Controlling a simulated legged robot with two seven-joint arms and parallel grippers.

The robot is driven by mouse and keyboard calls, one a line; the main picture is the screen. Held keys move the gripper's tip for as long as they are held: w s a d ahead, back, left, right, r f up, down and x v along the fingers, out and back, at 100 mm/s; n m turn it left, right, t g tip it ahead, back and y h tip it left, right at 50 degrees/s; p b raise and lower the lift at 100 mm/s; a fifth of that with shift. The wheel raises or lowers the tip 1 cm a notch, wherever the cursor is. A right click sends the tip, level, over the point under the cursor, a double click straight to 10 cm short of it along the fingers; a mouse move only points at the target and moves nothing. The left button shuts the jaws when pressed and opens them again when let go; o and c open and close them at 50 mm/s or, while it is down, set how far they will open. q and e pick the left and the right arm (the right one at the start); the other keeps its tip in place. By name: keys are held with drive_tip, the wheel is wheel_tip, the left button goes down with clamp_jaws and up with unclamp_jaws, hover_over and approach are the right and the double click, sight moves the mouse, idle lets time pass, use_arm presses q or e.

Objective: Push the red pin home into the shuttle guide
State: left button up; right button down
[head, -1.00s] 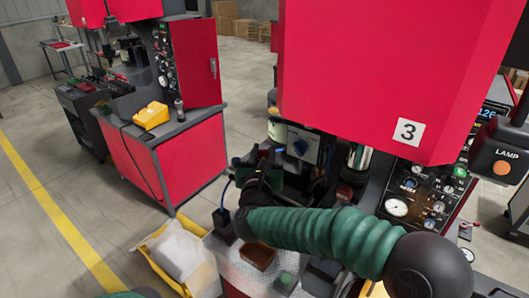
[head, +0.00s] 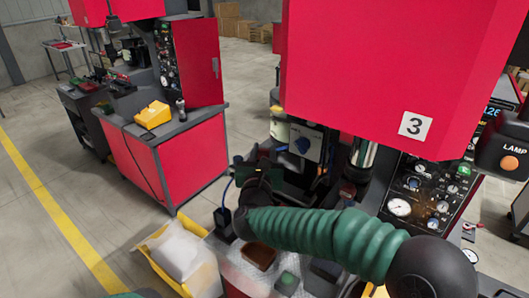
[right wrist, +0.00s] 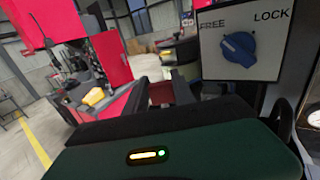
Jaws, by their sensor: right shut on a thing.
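My right gripper (head: 262,166) is at the end of the green-sleeved arm, at the machine's working area below the large red housing. In the right wrist view its two dark fingers (right wrist: 175,90) point away from the camera, left of the FREE/LOCK panel. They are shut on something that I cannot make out. I cannot pick out the red pin or the shuttle guide in either view; the wrist and the machine's dark parts cover that area. My left gripper is not in view.
The red housing (head: 390,70) marked 3 overhangs the work area. A gauge panel (head: 425,195) and an orange lamp button (head: 510,162) stand at right. A yellow bin (head: 160,262) and a brown tray (head: 259,256) are low at left. Floor is clear further left.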

drive_tip(key=shift+d+f+b, duration=0.15)
drive_tip(key=shift+b, duration=0.55)
idle(1.0)
drive_tip(key=shift+f+b, duration=1)
drive_tip(key=shift+b, duration=2.1)
idle(3.2)
